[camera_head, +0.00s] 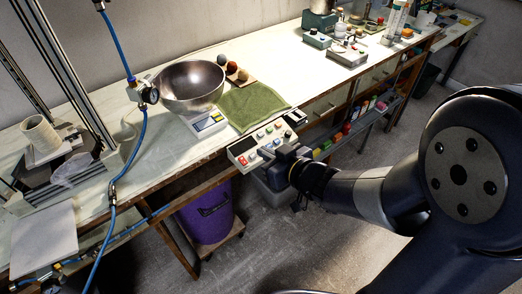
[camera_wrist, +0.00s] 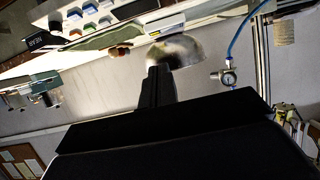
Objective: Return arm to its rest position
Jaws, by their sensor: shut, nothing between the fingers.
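My arm reaches in from the right side of the head view, its dark links ending at my gripper (camera_head: 282,166). The gripper is beside the front edge of the workbench, close to the button panel (camera_head: 262,146); I cannot tell whether they touch. In the wrist view, which is upside down, my dark gripper (camera_wrist: 157,84) is shut with nothing held, and the metal bowl (camera_wrist: 180,50) shows behind it.
The bench (camera_head: 155,165) also bears a scale (camera_head: 208,124), a green cloth (camera_head: 252,104) and several small balls. A blue hose (camera_head: 126,166) with a gauge hangs at the left. A purple bin (camera_head: 207,215) stands below. The floor at front centre is clear.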

